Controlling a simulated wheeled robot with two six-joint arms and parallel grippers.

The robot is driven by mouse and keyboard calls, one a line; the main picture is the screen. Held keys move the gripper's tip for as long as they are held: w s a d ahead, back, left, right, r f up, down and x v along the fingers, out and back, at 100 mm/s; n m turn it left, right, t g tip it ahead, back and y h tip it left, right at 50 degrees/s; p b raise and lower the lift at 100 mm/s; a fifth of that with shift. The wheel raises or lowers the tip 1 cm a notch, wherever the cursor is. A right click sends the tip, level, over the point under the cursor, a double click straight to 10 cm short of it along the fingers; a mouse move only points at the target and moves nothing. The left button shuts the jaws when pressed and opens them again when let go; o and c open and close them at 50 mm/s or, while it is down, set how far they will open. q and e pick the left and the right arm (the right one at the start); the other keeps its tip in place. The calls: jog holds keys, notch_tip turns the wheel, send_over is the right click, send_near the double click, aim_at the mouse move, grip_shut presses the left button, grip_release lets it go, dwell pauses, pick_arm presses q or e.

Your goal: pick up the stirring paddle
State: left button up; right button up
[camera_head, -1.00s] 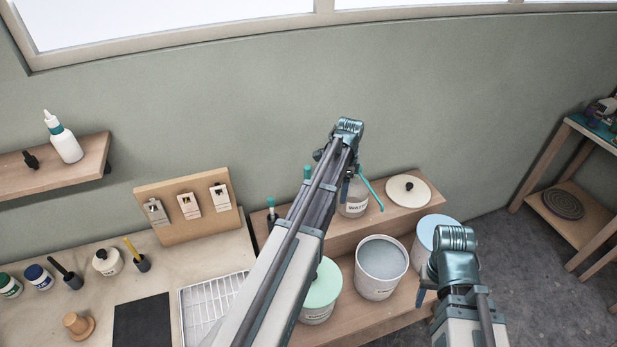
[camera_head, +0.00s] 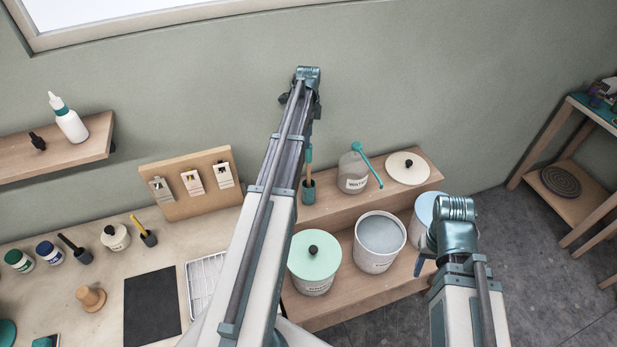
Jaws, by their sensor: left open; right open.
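A tool with a wooden shaft and teal top (camera_head: 309,168) stands upright in a dark holder (camera_head: 308,191) on the raised back shelf. It may be the stirring paddle, but its lower end is hidden in the holder. My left arm covers part of the shelf left of it. My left gripper (camera_head: 315,108) is open, high against the wall and above this tool, mostly hidden behind its own wrist and forearm. My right gripper (camera_head: 422,262) is open and empty, partly hidden by its wrist, beside the blue-topped bucket (camera_head: 422,212).
Below stand an open grey bucket (camera_head: 380,240) and a mint lidded bucket (camera_head: 314,262). A tool board (camera_head: 198,188) stands on the left bench.

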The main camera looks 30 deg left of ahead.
aim_at(309, 157)
pick_arm(q)
notch_tip(309, 157, down, 5)
jog(key=b, duration=0.4)
jog(key=shift+f, duration=0.1)
notch_tip(309, 157, down, 5)
jog(key=b, duration=0.5)
jog(key=shift+s+d+f, duration=0.1)
jog(key=shift+d+f, duration=0.05)
jog(key=shift+c, duration=0.2)
grip_shut()
dwell(0.8)
